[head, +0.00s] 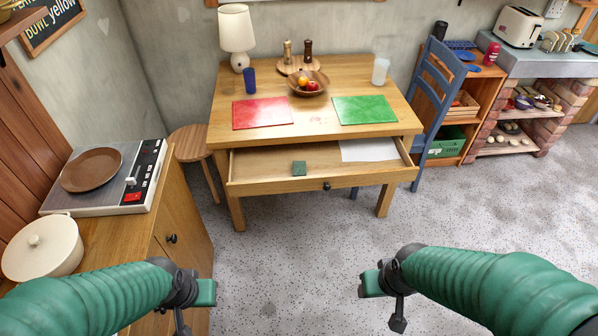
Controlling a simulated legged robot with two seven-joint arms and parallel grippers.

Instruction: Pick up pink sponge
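I cannot make out a pink sponge anywhere in the head view. A small dark green block (299,168), which may be a sponge, lies in the open drawer (255,168) of the wooden table. My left gripper (196,302) is at the lower left, beside the low cabinet and well short of the table. My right gripper (382,298) is at the lower right over the floor. Nothing is seen held in either gripper, and their finger gaps do not show clearly.
The table (330,87) bears red and green mats, a fruit bowl (307,84), cups and a lamp (237,32). A blue chair (433,85) stands at its right. A cabinet (187,215) with a pot stands left. Floor between my arms and the table is clear.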

